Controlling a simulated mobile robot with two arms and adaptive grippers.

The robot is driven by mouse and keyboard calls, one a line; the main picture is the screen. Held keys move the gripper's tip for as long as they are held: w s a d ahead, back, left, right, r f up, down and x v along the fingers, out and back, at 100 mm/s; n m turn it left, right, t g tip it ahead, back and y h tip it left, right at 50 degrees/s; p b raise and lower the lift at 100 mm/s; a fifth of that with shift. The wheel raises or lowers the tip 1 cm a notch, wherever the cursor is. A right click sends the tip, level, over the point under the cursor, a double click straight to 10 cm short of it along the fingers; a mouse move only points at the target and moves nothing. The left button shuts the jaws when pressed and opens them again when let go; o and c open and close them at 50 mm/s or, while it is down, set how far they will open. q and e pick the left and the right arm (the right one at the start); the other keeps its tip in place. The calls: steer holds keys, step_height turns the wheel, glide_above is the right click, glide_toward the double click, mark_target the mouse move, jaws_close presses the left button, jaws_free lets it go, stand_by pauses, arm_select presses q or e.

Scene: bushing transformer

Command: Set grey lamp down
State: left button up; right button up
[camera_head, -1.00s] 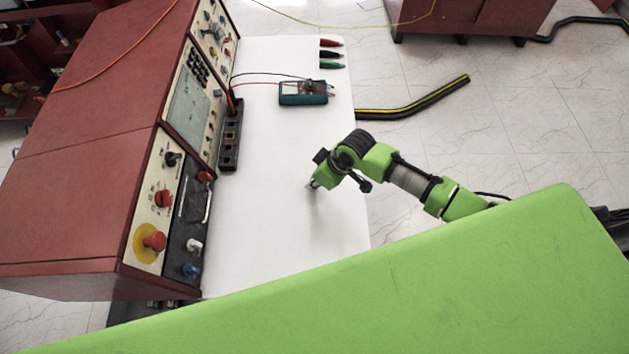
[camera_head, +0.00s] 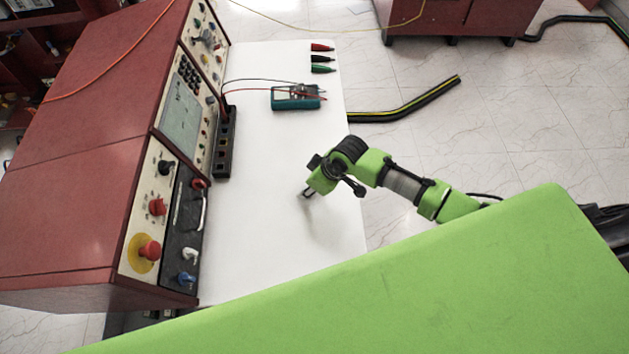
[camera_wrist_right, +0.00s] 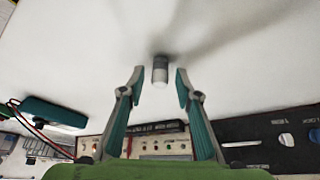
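The grey lamp (camera_wrist_right: 160,68) is a small cylinder with a grey end and a pale end. In the right wrist view it appears between my right gripper's fingertips (camera_wrist_right: 159,84), with a gap on each side. Its grey end seems to meet the white tabletop, with a dark shadow around it. My right gripper (camera_head: 307,193) is open over the white table (camera_head: 265,235) in the head view. My left gripper is not in view.
A red control console (camera_head: 85,165) with knobs and switches stands along the table's left side. A black socket strip (camera_head: 225,145) lies beside it. A teal multimeter (camera_head: 297,98) and several coloured clips (camera_head: 322,58) lie farther back. The front tabletop is clear.

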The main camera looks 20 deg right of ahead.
steer(key=v, duration=1.1)
steer(key=shift+s+r+b, duration=0.15)
steer(key=shift+r+b, duration=0.2)
steer(key=shift+d, duration=0.15)
